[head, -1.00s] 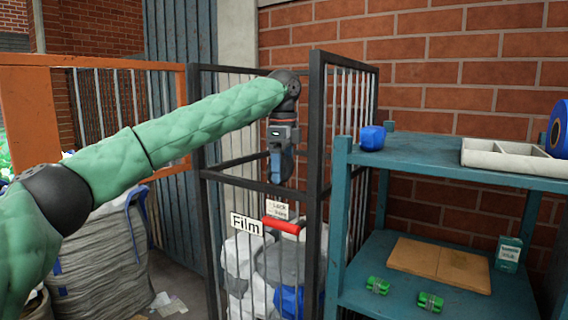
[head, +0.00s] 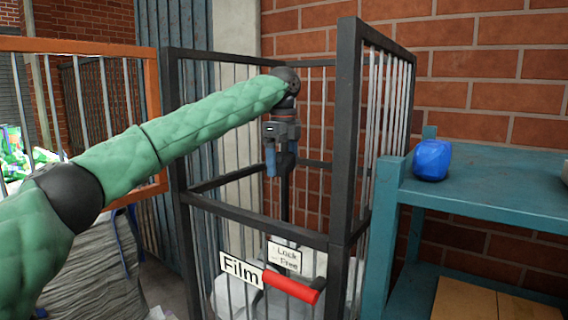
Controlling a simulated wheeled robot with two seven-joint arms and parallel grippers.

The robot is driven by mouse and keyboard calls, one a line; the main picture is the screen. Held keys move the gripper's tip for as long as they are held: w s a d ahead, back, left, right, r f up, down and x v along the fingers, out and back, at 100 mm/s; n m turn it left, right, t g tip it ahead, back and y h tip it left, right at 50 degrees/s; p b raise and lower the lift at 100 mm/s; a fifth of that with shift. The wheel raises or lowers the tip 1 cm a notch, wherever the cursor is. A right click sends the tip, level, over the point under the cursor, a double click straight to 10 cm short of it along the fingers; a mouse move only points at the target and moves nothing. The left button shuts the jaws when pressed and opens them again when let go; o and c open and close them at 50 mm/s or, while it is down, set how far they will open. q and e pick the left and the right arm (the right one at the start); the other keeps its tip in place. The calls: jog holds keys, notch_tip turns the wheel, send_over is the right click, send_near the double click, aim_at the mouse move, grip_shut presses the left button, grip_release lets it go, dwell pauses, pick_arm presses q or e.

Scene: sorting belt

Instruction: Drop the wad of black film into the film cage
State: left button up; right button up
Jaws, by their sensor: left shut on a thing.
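The film cage (head: 349,140) is a dark-framed cage of upright bars with a "Film" sign (head: 240,269) and a red handle (head: 291,286) on its front. Pale bundled film shows low behind the bars. My left gripper (head: 279,163) points down above the front rail, in the cage's upper opening as seen here. It is shut, with a blue finger showing. A dark patch beside the finger is probably the wad of black film, hard to tell from the dark cage bars behind. I cannot tell how deep inside the cage outline it hangs. My right gripper is out of view.
A teal shelf (head: 500,190) with a blue lump (head: 432,160) on top stands close to the cage's right. A brick wall is behind.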

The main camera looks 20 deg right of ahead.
pick_arm(q)
jog(key=shift+w+d+f, duration=0.1)
jog(key=shift+w+f, duration=0.15)
jog(key=shift+s+f, duration=0.15)
jog(key=shift+f, duration=0.5)
notch_tip(320, 180, down, 4)
jog(key=shift+r, duration=0.1)
jog(key=o, duration=0.9)
jog(key=shift+c, duration=0.2)
